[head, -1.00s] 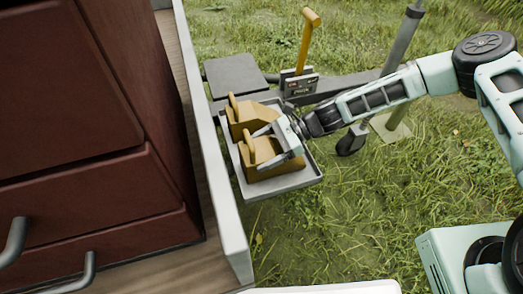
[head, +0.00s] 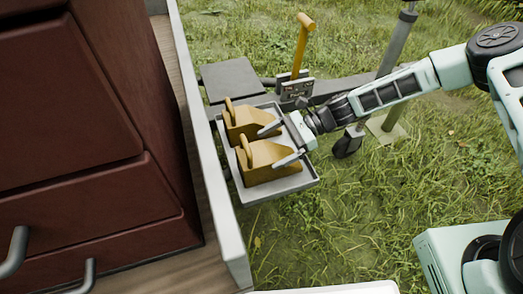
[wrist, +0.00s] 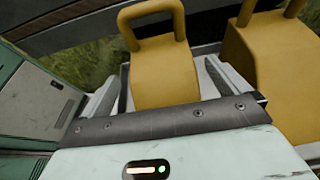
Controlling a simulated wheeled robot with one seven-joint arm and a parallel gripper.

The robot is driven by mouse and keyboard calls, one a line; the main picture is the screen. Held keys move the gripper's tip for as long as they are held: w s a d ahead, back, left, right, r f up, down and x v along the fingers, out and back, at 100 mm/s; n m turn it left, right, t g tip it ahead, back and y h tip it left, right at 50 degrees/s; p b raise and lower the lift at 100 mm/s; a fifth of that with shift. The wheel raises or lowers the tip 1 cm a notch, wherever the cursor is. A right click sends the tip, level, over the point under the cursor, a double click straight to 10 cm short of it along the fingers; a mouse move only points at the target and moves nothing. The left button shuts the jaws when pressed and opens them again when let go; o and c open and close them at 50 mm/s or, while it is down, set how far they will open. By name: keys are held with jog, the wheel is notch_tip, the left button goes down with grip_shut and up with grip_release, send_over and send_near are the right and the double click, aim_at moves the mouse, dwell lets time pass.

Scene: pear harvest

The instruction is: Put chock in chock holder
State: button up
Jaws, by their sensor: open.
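The other chock (wrist: 275,70) is to the right, outside the fingers.
The side panel (head: 212,165) and dark red drawers (head: 80,120) rise left of the tray. Behind it are a grey plate (head: 232,80), a yellow-handled lever (head: 302,50) and a grey post (head: 396,45) with a wheel. Open grass (head: 340,225) lies to the right and in front.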

jog(key=v, duration=0.7)
jog(key=s+d+r+n+t+h, duration=0.2)
jog(key=s+r+n+h, duration=1)
jog(key=s+r+n, duration=1)
jog(key=s+t, duration=0.1)
jog(key=s, duration=0.2)
jog(key=shift+s+r+n+t+p, duration=0.2)
jog(key=shift+n+t+p, duration=0.1)
jog(key=shift+t+p, duration=0.1)
